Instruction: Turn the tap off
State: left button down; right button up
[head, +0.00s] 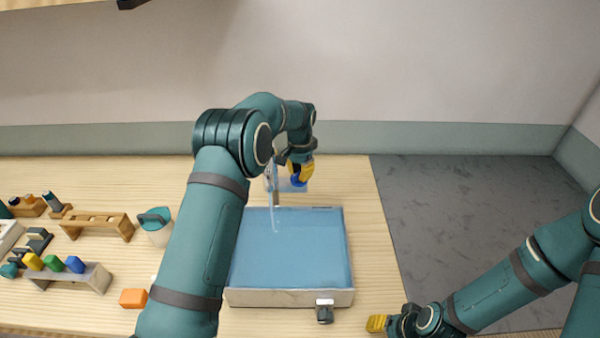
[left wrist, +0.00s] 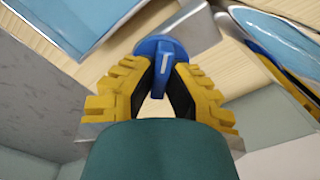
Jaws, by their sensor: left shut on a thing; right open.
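The tap has a blue handle (head: 299,183) at the back of the sink, and its slim spout (head: 269,178) stands just left of it. A thin pale stream (head: 274,215) shows below the spout over the sink. My left gripper (head: 300,172) reaches down from above and is shut on the blue handle. In the left wrist view the handle (left wrist: 160,48) is a round blue knob with a raised bar and white mark, and the bar is between the yellow fingers. My right gripper (head: 378,323) is open and empty low at the front, right of the sink.
The sink (head: 343,297) holds blue water and has a small fitting (head: 324,311) on its front. A lidded pot (head: 155,225), wooden rack (head: 98,224), block rack (head: 85,281) and orange block (head: 133,298) are at left. Grey floor (head: 470,225) lies to the right.

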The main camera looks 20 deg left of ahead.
pick_arm(q)
jog(key=shift+s+f, duration=0.1)
jog(key=shift+f, duration=0.05)
jog(key=c, duration=1)
grip_release()
